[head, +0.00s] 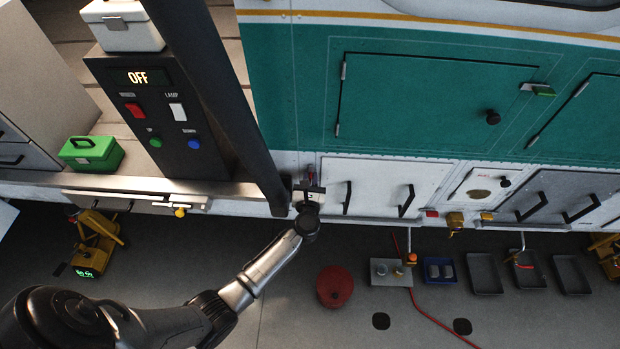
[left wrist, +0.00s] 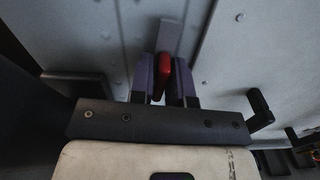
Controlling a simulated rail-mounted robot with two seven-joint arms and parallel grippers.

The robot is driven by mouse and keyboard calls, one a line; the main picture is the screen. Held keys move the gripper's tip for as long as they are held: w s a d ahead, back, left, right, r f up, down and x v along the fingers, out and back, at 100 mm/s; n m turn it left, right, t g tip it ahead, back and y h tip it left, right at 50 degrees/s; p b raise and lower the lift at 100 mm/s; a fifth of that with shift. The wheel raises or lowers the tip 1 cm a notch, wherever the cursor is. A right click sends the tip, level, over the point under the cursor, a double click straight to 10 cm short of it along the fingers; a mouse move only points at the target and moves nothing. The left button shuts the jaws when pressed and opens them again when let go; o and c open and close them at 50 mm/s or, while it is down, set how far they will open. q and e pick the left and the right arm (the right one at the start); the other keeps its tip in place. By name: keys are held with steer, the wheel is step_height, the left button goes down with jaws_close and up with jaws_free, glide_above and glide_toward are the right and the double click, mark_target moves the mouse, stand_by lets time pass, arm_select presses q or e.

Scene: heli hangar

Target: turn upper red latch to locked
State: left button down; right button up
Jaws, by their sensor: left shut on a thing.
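The red latch (left wrist: 164,76) shows in the left wrist view, standing between the two purple-grey fingers of my left gripper (left wrist: 163,88). The fingers are shut on it. A pale grey strip lies just above it on the panel. In the head view my left gripper (head: 309,192) reaches the white lower panel at the left edge of the white door, and it hides most of the latch there. I cannot tell from these frames whether the latch is at locked. My right gripper is in neither view.
A dark post (head: 215,90) stands close to the left of my gripper. The white door (head: 377,185) has black handles, one close by on the right. A control box (head: 150,120) reads OFF. A red round container (head: 334,287) and trays (head: 484,273) are on the floor.

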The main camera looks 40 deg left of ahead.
arm_select(q)
steer(key=m+p, duration=0.1)
steer(key=m, duration=0.3)
steer(key=m+p, duration=0.1)
steer(key=m, duration=0.3)
steer(key=shift+r, duration=0.1)
steer(key=m+p, duration=0.2)
steer(key=m, duration=0.4)
steer(key=shift+m+p, duration=0.5)
steer(key=shift+m, duration=1)
steer(key=c, duration=1.2)
jaws_free()
